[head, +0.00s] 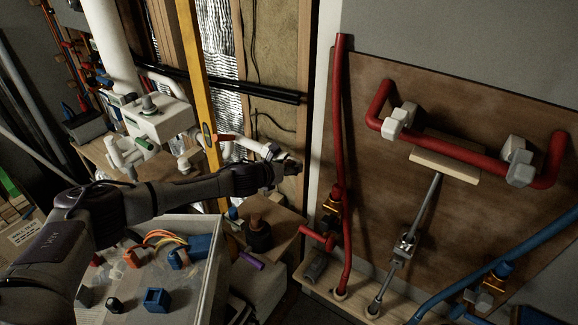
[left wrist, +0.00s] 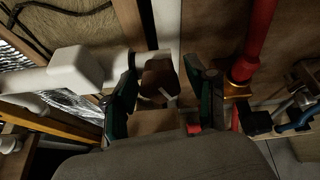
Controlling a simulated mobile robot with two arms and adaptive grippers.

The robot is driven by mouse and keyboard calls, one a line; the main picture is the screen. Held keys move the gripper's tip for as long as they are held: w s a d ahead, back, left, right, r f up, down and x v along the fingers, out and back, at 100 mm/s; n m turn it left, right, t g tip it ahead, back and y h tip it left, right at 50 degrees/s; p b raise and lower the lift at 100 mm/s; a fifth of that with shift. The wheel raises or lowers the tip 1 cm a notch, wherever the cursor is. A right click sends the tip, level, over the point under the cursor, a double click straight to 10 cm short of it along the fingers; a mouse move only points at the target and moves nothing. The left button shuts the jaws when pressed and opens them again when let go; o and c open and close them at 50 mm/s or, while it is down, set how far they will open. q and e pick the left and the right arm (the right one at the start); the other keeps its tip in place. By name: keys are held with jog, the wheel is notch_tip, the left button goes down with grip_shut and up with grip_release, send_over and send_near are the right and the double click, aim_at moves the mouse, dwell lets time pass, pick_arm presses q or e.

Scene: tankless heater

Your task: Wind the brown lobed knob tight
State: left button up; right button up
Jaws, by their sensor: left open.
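My left gripper (head: 290,166) is open, reaching in from the left in front of the wooden stud wall. In the left wrist view its two dark green fingers (left wrist: 160,72) stand apart. A brown lobed shape with a pale mark, seemingly the knob (left wrist: 158,78), shows between them; I cannot tell whether they touch it. In the head view that spot is hidden by the gripper. A brown-topped black piece (head: 260,234) stands on a wooden block below; I cannot tell if it is the same thing. My right gripper is not in view.
A white pipe (head: 246,143) runs up to the gripper. A red pipe (head: 340,120) with a brass valve (head: 331,198) stands close to its right. A pale crate (head: 212,262) of loose parts sits below my arm. A yellow level (head: 200,90) leans behind.

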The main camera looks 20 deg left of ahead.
pick_arm(q)
jog(key=p+v, duration=0.3)
jog(key=v, duration=0.2)
dwell(0.4)
dwell(0.4)
